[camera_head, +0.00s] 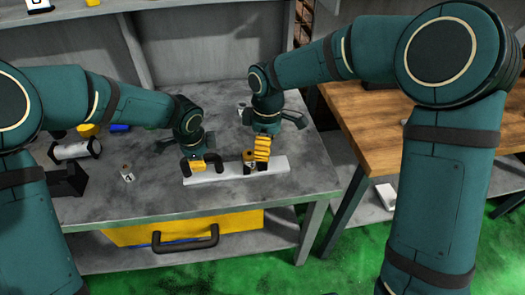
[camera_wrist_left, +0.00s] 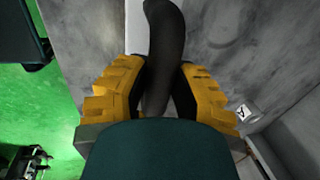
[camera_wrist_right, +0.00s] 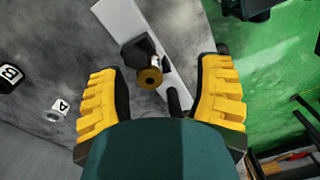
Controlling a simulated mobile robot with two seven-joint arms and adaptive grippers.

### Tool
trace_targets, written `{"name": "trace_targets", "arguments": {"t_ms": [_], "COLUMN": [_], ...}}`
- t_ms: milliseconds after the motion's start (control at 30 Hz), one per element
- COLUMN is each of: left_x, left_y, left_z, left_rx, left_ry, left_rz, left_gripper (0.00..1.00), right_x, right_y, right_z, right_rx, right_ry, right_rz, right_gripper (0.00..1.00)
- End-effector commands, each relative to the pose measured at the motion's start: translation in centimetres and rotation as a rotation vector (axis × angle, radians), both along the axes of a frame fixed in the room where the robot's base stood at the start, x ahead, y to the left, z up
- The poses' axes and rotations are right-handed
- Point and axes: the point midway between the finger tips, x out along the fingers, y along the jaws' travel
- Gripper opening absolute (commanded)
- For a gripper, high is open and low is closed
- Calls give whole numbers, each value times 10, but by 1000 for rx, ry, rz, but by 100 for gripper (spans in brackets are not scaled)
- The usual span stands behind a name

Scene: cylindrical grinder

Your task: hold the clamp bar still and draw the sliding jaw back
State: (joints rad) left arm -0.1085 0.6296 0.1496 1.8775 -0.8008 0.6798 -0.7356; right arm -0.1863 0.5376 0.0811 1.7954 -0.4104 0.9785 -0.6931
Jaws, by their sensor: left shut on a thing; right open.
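The clamp bar (camera_head: 234,173) is a long pale bar lying on the grey bench, with a black arched handle (camera_head: 217,160) at its left part. My left gripper (camera_head: 197,166) is shut on this handle; in the left wrist view the dark handle (camera_wrist_left: 162,40) runs between its yellow fingers. The sliding jaw (camera_head: 249,162) is a small black block with a brass knob, on the bar's right part. It also shows in the right wrist view (camera_wrist_right: 140,50). My right gripper (camera_wrist_right: 160,95) is open over the bar beside the jaw, its fingers apart. Contact cannot be told.
A wooden table (camera_head: 370,115) stands to the right. The bench front is clear.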

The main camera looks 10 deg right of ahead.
Motion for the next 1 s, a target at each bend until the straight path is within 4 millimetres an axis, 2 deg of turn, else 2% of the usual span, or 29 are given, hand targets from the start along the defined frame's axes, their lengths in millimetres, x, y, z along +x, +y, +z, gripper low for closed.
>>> {"name": "trace_targets", "arguments": {"t_ms": [33,100,200,367,467,800,1000], "left_x": [-1,-1,-1,0,0,0,0], "left_y": [0,0,0,0,0,0,0], "left_z": [-1,-1,-1,-1,-1,-1,-1], "left_rx": [0,0,0,0,0,0,0], "left_ry": [2,2,2,2,2,2,2], "left_rz": [-1,-1,0,0,0,0,0], "left_gripper": [0,0,0,0,0,0,0], "right_x": [11,21,30,36,36,35,35], "right_y": [2,2,2,2,2,1,2], "right_z": [14,30,46,52,43,-21,-50], "right_rx": [-4,-13,-23,-29,-30,-30,-28], "right_ry": [-17,-28,-40,-44,-42,-41,-42], "right_rz": [36,82,127,157,159,157,156], "right_gripper": [66,66,66,66,66,66,66]}}
